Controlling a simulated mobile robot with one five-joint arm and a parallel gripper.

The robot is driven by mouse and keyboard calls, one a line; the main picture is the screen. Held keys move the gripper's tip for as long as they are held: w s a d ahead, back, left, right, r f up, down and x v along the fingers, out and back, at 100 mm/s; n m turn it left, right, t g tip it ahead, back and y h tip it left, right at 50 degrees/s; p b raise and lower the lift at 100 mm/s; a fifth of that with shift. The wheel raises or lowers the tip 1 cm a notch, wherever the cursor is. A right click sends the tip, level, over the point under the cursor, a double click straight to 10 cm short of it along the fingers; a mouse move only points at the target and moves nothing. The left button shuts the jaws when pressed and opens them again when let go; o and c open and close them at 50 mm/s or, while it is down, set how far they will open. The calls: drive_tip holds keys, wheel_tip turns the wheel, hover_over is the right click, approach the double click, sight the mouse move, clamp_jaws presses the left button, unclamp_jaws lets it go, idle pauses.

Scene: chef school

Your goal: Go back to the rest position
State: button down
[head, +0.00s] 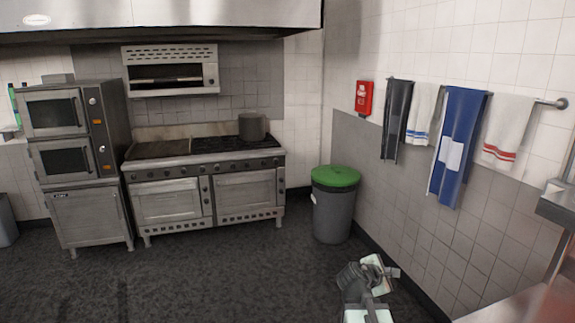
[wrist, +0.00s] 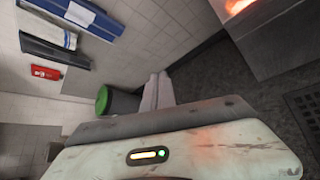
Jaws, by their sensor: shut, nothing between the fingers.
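My gripper (wrist: 158,88) shows in the wrist view with its two pale fingers together and nothing between them. The wide, scuffed housing behind the fingers fills the bottom of that view and hides what is below. In the head view my folded arm shows low and right of centre, over the dark floor. The fingertips are too small to make out there. No held object shows in either view.
A grey bin with a green lid (head: 335,177) stands beyond my arm by the right wall. Towels (head: 460,135) hang from a rail there. A stove (head: 205,180) and stacked ovens (head: 80,150) line the back. A counter edge (head: 510,308) is near at right.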

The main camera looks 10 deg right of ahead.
drive_tip(key=s+a+f+m+g+y+b, duration=0.1)
drive_tip(key=a+f+m+y, duration=0.25)
drive_tip(key=a+f, duration=0.45)
drive_tip(key=s+a+f+m+g+y+b, duration=0.1)
drive_tip(key=s+a+f+m+g+y, duration=0.2)
drive_tip(key=a, duration=0.9)
drive_tip(key=s+a+f+m+g+y, duration=0.2)
drive_tip(key=s+a+f+m+y, duration=0.2)
drive_tip(key=s+a+m, duration=0.2)
drive_tip(key=a+m, duration=0.2)
drive_tip(key=m, duration=0.1)
drive_tip(key=shift+a+p, duration=0.3)
drive_tip(key=shift+p, duration=0.05)
